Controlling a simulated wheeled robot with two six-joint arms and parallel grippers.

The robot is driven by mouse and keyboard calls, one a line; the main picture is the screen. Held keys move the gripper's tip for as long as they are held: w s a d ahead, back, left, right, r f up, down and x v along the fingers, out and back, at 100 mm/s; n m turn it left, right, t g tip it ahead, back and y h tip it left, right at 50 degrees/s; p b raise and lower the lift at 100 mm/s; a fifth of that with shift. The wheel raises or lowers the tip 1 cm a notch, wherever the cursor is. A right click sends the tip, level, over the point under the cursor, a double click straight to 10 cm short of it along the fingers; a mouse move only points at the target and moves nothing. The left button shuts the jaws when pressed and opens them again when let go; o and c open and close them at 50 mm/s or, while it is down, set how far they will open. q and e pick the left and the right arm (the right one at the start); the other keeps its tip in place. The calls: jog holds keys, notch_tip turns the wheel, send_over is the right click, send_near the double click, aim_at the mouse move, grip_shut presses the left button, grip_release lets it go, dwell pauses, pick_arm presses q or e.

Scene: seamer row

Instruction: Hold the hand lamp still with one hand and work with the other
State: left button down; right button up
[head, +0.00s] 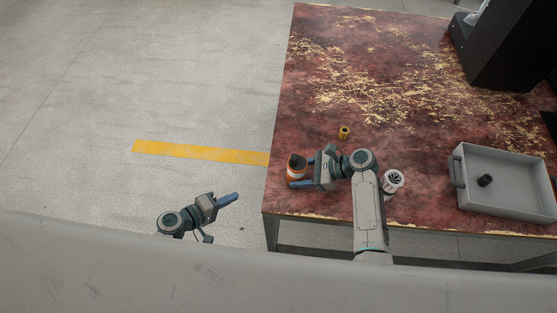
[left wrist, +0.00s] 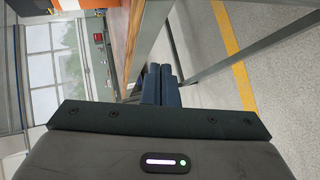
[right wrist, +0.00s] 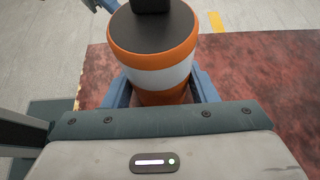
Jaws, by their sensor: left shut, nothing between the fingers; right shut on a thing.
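An orange cylinder with a white band and a black top (head: 296,168), apparently the hand lamp, stands upright at the table's near left corner. My right gripper (head: 301,172) is shut on it, one finger on each side. In the right wrist view the same lamp (right wrist: 160,78) fills the space between the fingers, and its lower end is hidden. My left gripper (head: 236,196) is shut and empty, out over the floor to the left of the table. Its fingers (left wrist: 160,82) lie together in the left wrist view.
The worn red table (head: 320,90) has free room at its middle. A small yellow cylinder (head: 344,132) stands behind my right gripper. A white round part with a dark face (head: 393,180) is beside my right arm. A grey tray (head: 505,155) holds a black cylinder (head: 485,180). A black machine (head: 505,45) stands back right.

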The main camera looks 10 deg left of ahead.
aim_at(294, 160)
pick_arm(q)
notch_tip(294, 160, up, 13)
jog(key=w+d+t+h, duration=0.1)
jog(key=d+h, duration=0.1)
jog(key=h, duration=0.2)
jog(key=shift+d+t, duration=0.25)
jog(key=shift+t, duration=0.15)
jog(key=shift+w, duration=0.1)
jog(key=s+d+x, duration=0.1)
jog(key=s+x, duration=0.1)
jog(key=x, duration=1.1)
jog(key=shift+d, duration=0.35)
jog(key=shift+s, duration=0.15)
